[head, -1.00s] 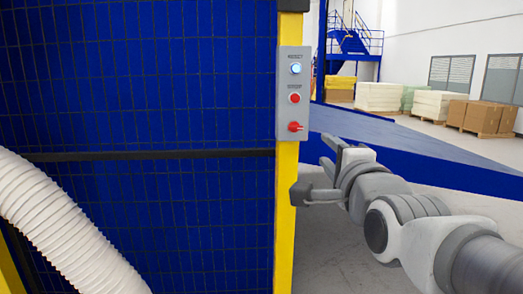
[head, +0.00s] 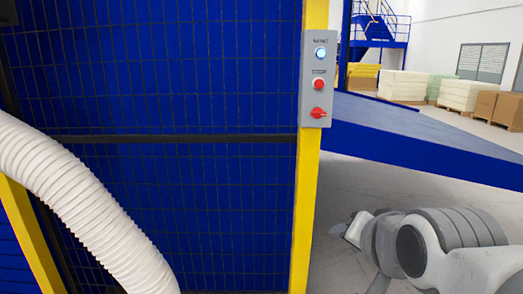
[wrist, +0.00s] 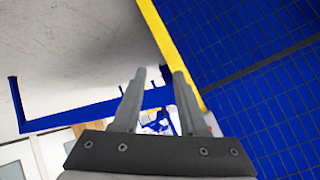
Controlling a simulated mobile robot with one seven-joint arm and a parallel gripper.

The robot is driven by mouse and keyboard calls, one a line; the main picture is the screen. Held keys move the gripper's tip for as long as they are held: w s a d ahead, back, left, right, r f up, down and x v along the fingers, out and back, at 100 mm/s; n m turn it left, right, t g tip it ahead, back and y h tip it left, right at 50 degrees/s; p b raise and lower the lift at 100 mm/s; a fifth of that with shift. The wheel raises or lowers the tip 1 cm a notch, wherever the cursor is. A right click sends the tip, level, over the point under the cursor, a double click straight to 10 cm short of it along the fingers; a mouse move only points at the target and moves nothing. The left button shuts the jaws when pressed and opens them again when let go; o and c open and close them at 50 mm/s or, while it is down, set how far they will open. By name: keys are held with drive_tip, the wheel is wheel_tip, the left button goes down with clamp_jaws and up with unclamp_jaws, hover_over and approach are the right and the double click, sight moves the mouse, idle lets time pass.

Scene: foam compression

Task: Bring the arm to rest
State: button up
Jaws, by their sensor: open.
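My gripper (wrist: 160,85) shows in the wrist view with its two fingers apart and nothing between them. In the head view my arm is at the lower right, folded low over the grey floor, and my gripper (head: 345,230) is small and partly hidden there. It is to the right of the yellow post (head: 306,190) and below the control panel (head: 318,80), apart from the panel. The panel has a lit blue-white button at the top, a red button in the middle and a red rotary switch at the bottom.
A blue mesh guard (head: 160,110) fills the left, with a white ribbed hose (head: 75,195) in front of it. A blue ramp-like surface (head: 420,140) lies behind my arm. Pallets of foam blocks and brown boxes (head: 500,109) stand far back. Floor around my arm looks clear.

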drive_tip(key=s+f+n+g, duration=0.5)
drive_tip(key=s+f+n, duration=0.1)
drive_tip(key=s, duration=0.3)
wheel_tip(320, 180, up, 14)
drive_tip(key=n+p, duration=0.1)
drive_tip(key=p, duration=1.4)
drive_tip(key=shift+a+r, duration=0.15)
drive_tip(key=shift+s, duration=0.1)
drive_tip(key=shift+c, duration=0.4)
